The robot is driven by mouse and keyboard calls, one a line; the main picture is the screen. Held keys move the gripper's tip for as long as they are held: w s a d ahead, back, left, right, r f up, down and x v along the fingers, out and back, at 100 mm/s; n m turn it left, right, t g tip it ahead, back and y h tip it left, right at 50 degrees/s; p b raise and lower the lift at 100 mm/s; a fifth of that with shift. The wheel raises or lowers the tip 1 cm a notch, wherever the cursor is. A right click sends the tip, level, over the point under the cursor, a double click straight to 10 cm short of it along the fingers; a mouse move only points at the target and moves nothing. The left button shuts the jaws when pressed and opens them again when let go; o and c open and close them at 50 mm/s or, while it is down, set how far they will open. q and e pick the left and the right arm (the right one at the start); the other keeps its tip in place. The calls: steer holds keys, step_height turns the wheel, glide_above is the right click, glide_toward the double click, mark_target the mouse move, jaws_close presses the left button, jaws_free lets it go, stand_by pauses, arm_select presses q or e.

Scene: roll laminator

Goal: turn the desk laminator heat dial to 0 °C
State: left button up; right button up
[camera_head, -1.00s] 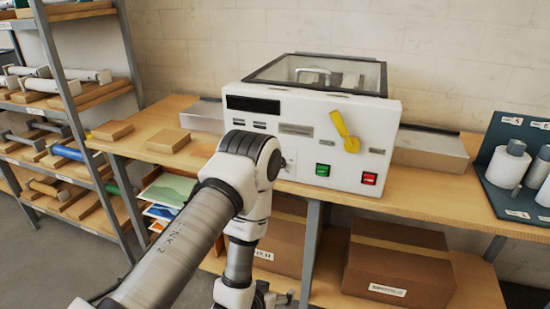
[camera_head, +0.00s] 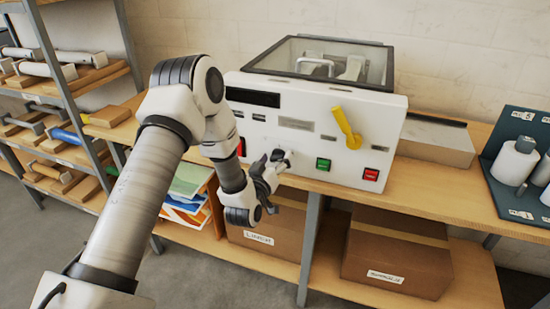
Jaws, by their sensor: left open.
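The white desk laminator (camera_head: 310,115) stands on the wooden bench with a dark-framed clear lid. My left gripper (camera_head: 281,158) is open, in front of the lower middle of its front panel. The fingers are close to the panel; I cannot tell if they touch it. The heat dial cannot be made out clearly; the gripper hides part of the panel there. A yellow lever (camera_head: 346,127) sits at the panel's upper right, tilted up to the left. My right gripper is not in view.
A green switch (camera_head: 323,164) and a red switch (camera_head: 371,174) are right of the gripper. Another red switch (camera_head: 241,147) is left of it. Cardboard boxes (camera_head: 395,255) stand on the lower shelf.

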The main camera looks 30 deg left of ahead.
arm_select(q)
steer(key=shift+w+f, duration=0.1)
steer(key=c, duration=1.1)
steer(key=shift+c, duration=0.2)
steer(key=shift+f, duration=0.1)
steer(key=n+b, duration=0.3)
steer(key=shift+f+b, duration=0.2)
steer(key=shift+b, duration=0.1)
steer(key=n+b, duration=0.7)
steer(key=shift+a+f, duration=0.1)
steer(key=shift+a, duration=0.05)
steer(key=shift+n+b, duration=1.4)
steer(key=shift+n, duration=0.6)
